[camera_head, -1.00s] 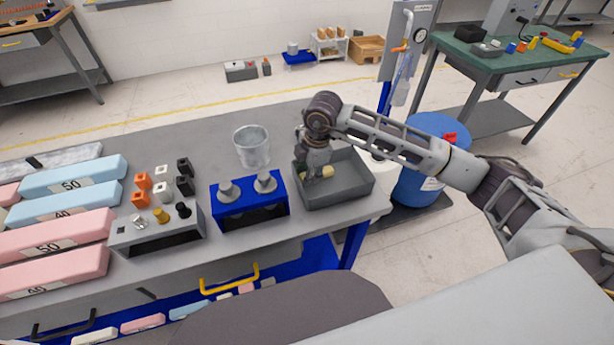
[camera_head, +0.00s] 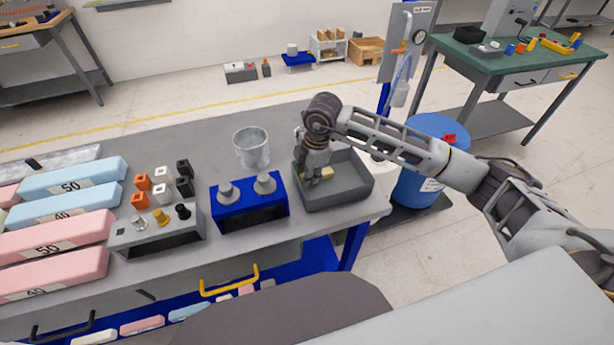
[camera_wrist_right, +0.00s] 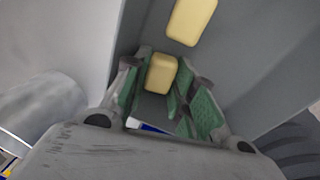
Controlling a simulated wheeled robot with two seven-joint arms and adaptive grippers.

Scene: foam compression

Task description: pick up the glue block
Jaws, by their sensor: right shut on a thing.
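My right gripper (camera_head: 312,174) reaches down into the grey tray (camera_head: 350,196) at the right end of the bench. In the right wrist view its green-padded fingers (camera_wrist_right: 159,92) are shut on a pale yellow glue block (camera_wrist_right: 161,74), one on each side. A second pale yellow block (camera_wrist_right: 191,20) lies on the tray floor just beyond the fingertips, apart from the held one. In the head view one yellow block (camera_head: 327,174) shows beside the fingers, and the gripper hides the rest. My left gripper is not in view.
A blue stand (camera_head: 250,211) with two grey knobs stands left of the tray. A clear beaker (camera_head: 252,148) is behind it. A grey holder (camera_head: 155,232) and foam bars (camera_head: 70,180) lie further left. A blue drum (camera_head: 432,165) stands right of the bench.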

